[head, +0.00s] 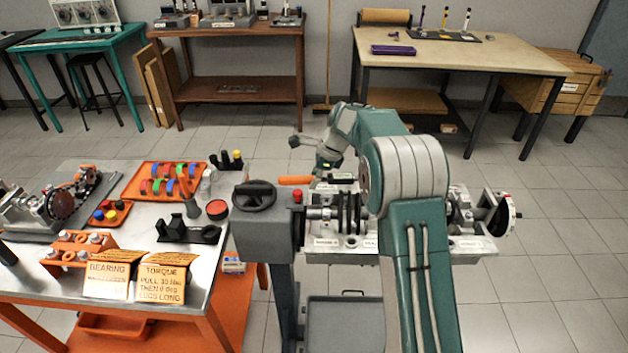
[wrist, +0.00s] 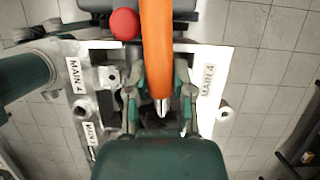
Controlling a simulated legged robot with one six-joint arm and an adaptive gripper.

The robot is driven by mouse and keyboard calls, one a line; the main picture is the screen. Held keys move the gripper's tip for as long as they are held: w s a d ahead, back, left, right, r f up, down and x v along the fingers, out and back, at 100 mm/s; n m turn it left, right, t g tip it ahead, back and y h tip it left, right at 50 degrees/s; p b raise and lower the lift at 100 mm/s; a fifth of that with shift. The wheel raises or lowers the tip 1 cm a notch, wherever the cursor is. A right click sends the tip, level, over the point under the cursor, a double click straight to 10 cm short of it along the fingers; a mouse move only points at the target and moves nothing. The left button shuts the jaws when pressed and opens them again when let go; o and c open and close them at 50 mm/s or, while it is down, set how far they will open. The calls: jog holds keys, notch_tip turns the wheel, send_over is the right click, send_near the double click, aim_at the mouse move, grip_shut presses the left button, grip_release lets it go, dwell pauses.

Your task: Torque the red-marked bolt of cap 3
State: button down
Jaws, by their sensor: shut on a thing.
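My gripper (wrist: 158,98) is shut on a tool with a long orange handle (wrist: 156,45), with a silver part showing between the fingers. The handle also shows in the head view (head: 295,180), pointing left over the engine block. In the head view the block (head: 352,256) is on a stand, partly hidden by my arm. I cannot make out cap 3 or its red-marked bolt. Whether the tool touches the block is unclear.
A handwheel (head: 255,195) and a red knob (head: 297,195) are at the block's left end. The knob (wrist: 125,24) is close beside the handle in the wrist view. A steel-topped bench (head: 190,262) with parts and cards stands at left. A graduated disc (head: 507,216) is at right.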

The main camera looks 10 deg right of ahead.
jog(key=shift+w+d+r+m+t, duration=0.15)
jog(key=shift+w+m+t, duration=0.25)
jog(key=shift+w+m, duration=0.7)
dwell(3.0)
jog(key=shift+w, duration=0.25)
dwell(0.9)
jog(key=shift+s+a+f+n+g, duration=0.15)
jog(key=shift+s+n+g, duration=0.1)
jog(key=shift+s+n, duration=0.6)
jog(key=shift+s+a+f+n+g, duration=0.1)
jog(key=shift+s+n+g, duration=0.15)
jog(key=shift+s+n, duration=0.6)
dwell(1.1)
